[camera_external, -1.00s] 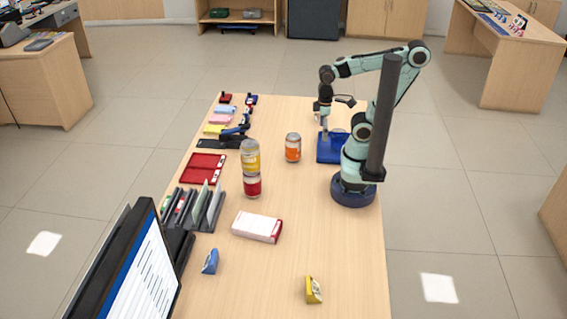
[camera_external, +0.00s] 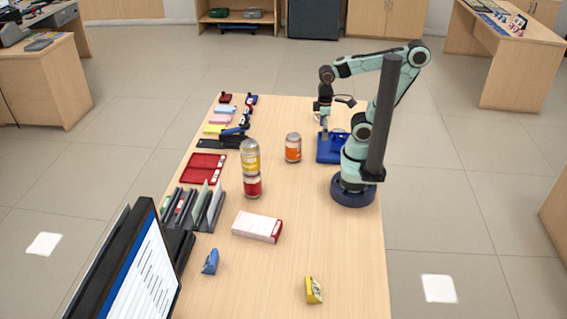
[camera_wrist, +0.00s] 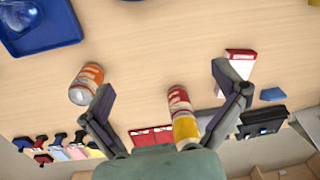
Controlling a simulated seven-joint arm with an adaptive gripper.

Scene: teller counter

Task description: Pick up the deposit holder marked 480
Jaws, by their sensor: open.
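No mark reading 480 is legible in either view, so I cannot tell which thing is the deposit holder. Two small wedge-shaped pieces stand at the near end of the counter, one blue (camera_external: 210,262) and one yellow (camera_external: 314,290). The blue wedge also shows at the right of the wrist view (camera_wrist: 272,94). My gripper (camera_external: 322,117) is at the far right of the counter, above the blue tray's left side, far from both wedges. In the wrist view its fingers (camera_wrist: 164,80) are spread, with nothing held between them.
A blue tray (camera_external: 329,157) is beside my base. An orange can (camera_external: 293,148) and a yellow can (camera_external: 250,160) on a red can (camera_external: 252,187) stand mid-counter. A red-and-white box (camera_external: 257,227), file rack (camera_external: 207,212) and red tray (camera_external: 203,168) lie nearer or left. The front right is mostly clear.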

